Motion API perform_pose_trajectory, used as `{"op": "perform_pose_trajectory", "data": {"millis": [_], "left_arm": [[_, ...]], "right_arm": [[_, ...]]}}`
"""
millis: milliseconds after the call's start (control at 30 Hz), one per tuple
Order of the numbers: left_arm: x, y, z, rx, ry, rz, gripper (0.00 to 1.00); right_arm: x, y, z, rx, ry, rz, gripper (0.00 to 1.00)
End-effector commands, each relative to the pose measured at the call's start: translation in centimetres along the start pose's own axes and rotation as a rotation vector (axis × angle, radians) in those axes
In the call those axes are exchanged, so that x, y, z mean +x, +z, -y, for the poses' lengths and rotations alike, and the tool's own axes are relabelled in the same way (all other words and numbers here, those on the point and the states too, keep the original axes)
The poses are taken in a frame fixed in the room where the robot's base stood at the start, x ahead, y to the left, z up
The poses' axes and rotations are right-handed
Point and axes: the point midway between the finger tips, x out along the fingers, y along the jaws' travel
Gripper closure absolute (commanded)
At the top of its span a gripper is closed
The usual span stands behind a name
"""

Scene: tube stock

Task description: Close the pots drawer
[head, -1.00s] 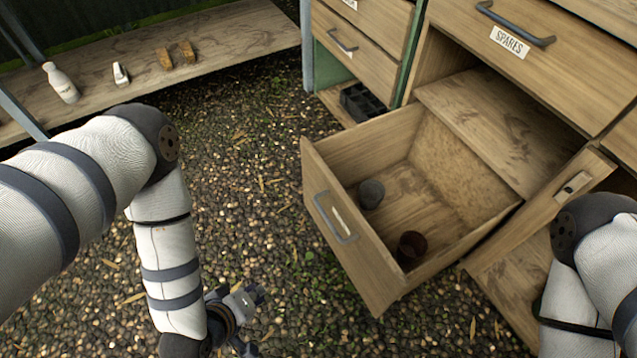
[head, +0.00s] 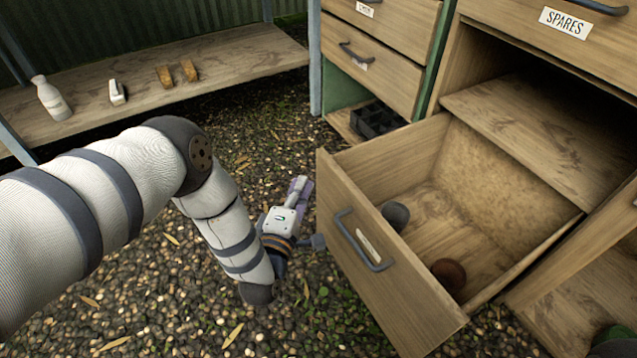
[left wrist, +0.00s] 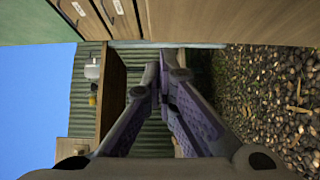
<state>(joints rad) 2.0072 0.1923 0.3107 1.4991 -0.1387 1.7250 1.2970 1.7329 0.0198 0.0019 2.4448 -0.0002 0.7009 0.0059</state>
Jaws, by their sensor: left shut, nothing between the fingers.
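The pots drawer (head: 395,270) is a wooden drawer pulled well out of the cabinet at the right of the head view. It has a grey bar handle and a pale label on its front. A grey pot (head: 396,214) and a brown pot (head: 448,273) are inside it. My left gripper (head: 301,190) is shut and empty, just left of the drawer front, and I cannot tell if it touches it. Its purple-sided fingers also show in the left wrist view (left wrist: 165,75). My right gripper is not in view.
A SPARES drawer (head: 545,30) is above. A black tray (head: 377,119) sits in the neighbouring cabinet's lower bay. A wooden shelf (head: 215,52) at the back left holds a white bottle (head: 51,98) and small items. Gravel floor lies open left of the drawer.

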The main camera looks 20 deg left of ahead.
Motion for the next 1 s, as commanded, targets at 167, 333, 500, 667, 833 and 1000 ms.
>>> {"op": "perform_pose_trajectory", "data": {"millis": [167, 333, 500, 667, 833, 1000], "left_arm": [[2.1, 1.9, 0.3, 0.001, -0.002, 0.002, 1.00], [3.0, 2.8, 0.2, 0.001, -0.002, 0.001, 1.00], [3.0, 2.9, 0.1, 0.001, -0.002, 0.001, 1.00], [3.0, 2.9, 0.1, 0.002, -0.002, 0.001, 1.00], [3.3, 3.2, 0.1, 0.001, -0.002, 0.001, 1.00], [4.4, 4.3, 0.2, 0.000, 0.000, 0.002, 1.00]], "right_arm": [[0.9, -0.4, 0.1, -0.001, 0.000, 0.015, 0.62], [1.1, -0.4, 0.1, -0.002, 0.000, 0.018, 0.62], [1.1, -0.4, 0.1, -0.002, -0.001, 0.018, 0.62], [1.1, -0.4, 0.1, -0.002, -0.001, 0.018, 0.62], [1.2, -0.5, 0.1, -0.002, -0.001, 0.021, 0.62], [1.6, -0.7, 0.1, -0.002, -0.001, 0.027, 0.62]]}}
